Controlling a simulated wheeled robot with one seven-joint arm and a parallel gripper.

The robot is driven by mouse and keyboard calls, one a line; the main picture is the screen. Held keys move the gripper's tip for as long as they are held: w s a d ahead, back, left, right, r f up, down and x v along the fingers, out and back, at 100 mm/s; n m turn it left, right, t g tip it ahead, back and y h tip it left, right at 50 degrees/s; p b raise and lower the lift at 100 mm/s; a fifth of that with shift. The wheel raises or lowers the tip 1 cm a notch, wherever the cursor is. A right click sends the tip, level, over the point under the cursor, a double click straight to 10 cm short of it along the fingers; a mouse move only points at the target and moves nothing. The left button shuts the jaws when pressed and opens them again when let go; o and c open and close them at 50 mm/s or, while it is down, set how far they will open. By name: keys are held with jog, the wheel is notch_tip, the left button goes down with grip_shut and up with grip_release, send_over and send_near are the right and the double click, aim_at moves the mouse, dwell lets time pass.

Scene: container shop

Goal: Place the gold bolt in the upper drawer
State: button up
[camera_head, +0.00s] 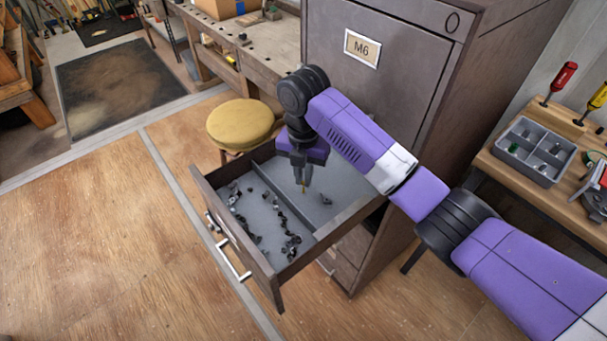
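The upper drawer (262,262) of the grey-brown cabinet is pulled open, with a divider (284,204) running along its inside. Many small dark bolts lie in its left compartment, and a dark piece (326,200) lies in the right one. My gripper (302,178) points down over the drawer, above the right compartment near the divider. It appears shut on the gold bolt (302,188), whose small gold end shows below the fingertips. The bolt hangs above the drawer floor; its upper part is hidden by the fingers.
The cabinet (385,75), with an M6 label (361,48), stands behind the drawer. A yellow stool (240,124) is close to the drawer's far left. A workbench with a grey compartment tray (536,150) and screwdrivers stands at right. The wooden floor at left is clear.

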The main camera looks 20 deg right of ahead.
jog(key=o, duration=0.4)
notch_tip(320, 180, up, 12)
jog(key=shift+r+p, duration=0.2)
jog(key=shift+p, duration=0.45)
